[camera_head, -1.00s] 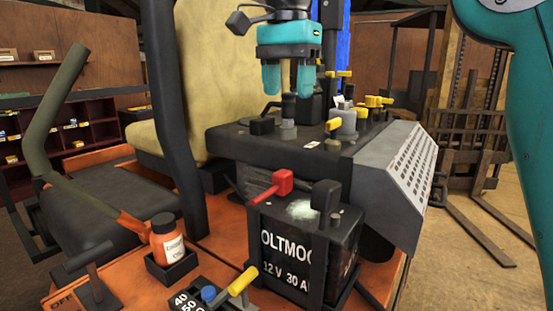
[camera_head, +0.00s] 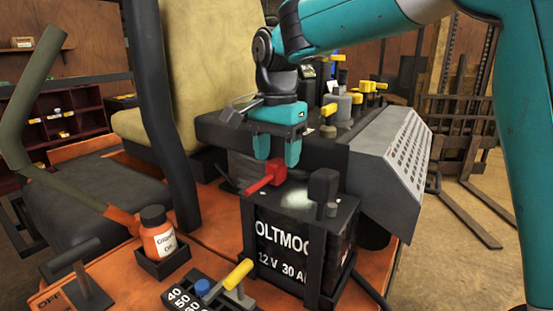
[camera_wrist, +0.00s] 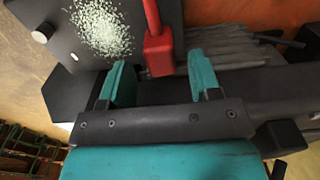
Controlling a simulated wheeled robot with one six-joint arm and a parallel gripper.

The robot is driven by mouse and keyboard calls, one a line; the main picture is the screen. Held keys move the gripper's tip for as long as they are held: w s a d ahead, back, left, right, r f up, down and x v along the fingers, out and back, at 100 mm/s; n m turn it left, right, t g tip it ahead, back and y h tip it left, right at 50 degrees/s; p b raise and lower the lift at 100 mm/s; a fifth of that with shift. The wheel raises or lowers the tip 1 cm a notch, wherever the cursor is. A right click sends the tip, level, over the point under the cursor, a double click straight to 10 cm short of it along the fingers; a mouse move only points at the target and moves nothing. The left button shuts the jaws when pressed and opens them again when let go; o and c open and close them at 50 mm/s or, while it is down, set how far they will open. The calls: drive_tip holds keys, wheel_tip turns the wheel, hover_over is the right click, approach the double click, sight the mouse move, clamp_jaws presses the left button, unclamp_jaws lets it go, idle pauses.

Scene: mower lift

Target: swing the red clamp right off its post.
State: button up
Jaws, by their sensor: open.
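The red clamp (camera_head: 266,178) sits on the top left of the black battery (camera_head: 298,243), its handle pointing down to the left in the head view. My gripper (camera_head: 277,152) is open just above and behind the clamp's block, fingers pointing down. I see no contact. The post under the clamp is hidden.
A black clamp (camera_head: 323,188) stands on the battery's right side, beside a pale crusty patch (camera_head: 297,199). A yellow-handled lever (camera_head: 238,275) and an orange bottle (camera_head: 157,234) are at the front left. A grey slotted panel (camera_head: 398,165) rises to the right.

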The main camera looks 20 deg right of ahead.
drive_tip(key=shift+f, duration=1)
clamp_jaws()
drive_tip(key=shift+a+r, duration=0.1)
